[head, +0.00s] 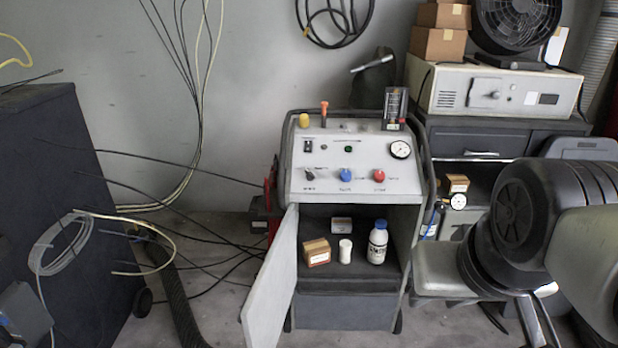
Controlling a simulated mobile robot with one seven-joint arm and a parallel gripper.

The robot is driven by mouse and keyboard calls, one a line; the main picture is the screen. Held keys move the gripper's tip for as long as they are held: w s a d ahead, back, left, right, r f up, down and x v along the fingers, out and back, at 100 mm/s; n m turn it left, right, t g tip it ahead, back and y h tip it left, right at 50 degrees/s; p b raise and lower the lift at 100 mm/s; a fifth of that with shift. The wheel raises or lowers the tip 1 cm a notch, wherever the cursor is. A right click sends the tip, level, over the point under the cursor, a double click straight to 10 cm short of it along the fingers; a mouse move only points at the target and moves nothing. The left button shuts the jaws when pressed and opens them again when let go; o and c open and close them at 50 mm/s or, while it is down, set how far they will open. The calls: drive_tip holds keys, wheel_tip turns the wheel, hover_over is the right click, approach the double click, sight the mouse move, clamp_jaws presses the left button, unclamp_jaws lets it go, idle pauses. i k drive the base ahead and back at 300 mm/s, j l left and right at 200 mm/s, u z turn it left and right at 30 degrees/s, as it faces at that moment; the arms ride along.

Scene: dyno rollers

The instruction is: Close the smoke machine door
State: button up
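The smoke machine (350,185) stands upright in the middle of the head view, with a sloped grey control panel on top. Its light grey door (272,285) is hinged at the left side of the front opening. The door stands wide open, swung out toward me and to the left. The compartment behind it is exposed, with a white bottle with a blue cap (377,243), a small white container (345,251) and small boxes (317,252) on its shelf. A part of my arm fills the right edge of the view. I cannot make out my gripper.
A dark cabinet (75,200) stands at the left, with loose cables and a black hose (180,300) on the floor between it and the door. A grey padded seat (442,270) and a drawer cabinet (500,140) stand to the right. Floor before the machine is largely out of view.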

sight(261, 315)
drive_tip(key=j+z, duration=0.1)
drive_tip(key=j, duration=0.45)
drive_tip(key=j+z, duration=0.1)
drive_tip(key=j, duration=0.4)
drive_tip(key=k+j+z, duration=0.1)
drive_tip(key=j, duration=0.45)
drive_tip(key=k+j+z, duration=0.1)
drive_tip(key=j, duration=0.4)
